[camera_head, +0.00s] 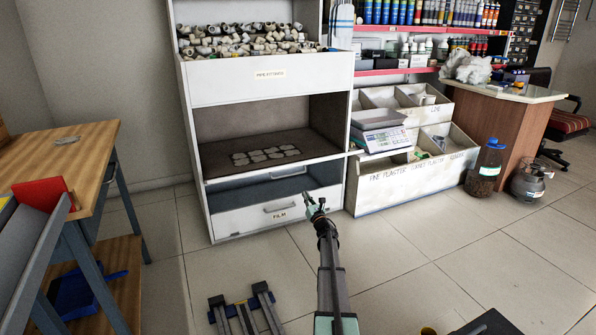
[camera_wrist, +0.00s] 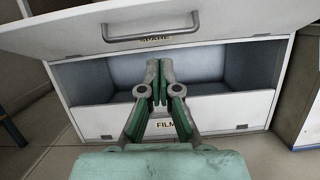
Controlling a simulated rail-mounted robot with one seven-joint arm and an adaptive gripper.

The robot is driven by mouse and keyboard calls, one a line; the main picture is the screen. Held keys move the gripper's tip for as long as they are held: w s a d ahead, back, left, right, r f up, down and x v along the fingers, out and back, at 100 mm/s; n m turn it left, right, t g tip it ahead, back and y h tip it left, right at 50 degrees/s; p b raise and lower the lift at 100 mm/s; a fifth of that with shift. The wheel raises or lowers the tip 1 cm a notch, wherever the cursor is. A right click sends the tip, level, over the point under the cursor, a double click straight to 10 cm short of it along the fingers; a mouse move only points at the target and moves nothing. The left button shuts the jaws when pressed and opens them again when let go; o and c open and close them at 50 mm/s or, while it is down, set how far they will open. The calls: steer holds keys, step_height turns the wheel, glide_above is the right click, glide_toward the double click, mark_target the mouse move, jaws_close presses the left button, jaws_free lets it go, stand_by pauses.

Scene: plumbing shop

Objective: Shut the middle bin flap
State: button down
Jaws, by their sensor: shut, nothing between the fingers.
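The white cabinet (camera_head: 335,195) has stacked compartments. In the wrist view, a white flap (camera_wrist: 215,25) with a grey handle (camera_wrist: 150,34) tilts outward across the top, above an open bluish-grey compartment (camera_wrist: 100,80). Its label is partly hidden by the handle. In the head view, the gap (camera_head: 250,190) shows as a dark band above the lower front marked FILM (camera_head: 235,220). My gripper (camera_head: 312,200) is shut and empty in front of the cabinet's lower right part. In the wrist view its fingertips (camera_wrist: 160,68) point toward the open compartment; contact cannot be told.
A wooden workbench (camera_head: 85,165) stands left. A grey folded frame (camera_head: 245,312) lies on the floor. Floor right of my arm is mostly clear.

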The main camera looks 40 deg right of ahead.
steer(key=w+d+r+n+b, duration=0.1)
steer(key=w+d+r+b, duration=0.2)
steer(key=w+r, duration=0.3)
steer(key=shift+w+r+b, duration=0.35)
steer(key=shift+w+b, duration=0.35)
steer(key=shift+w, duration=1.7)
steer(key=shift+d+r, duration=0.1)
steer(key=shift+r, duration=0.05)
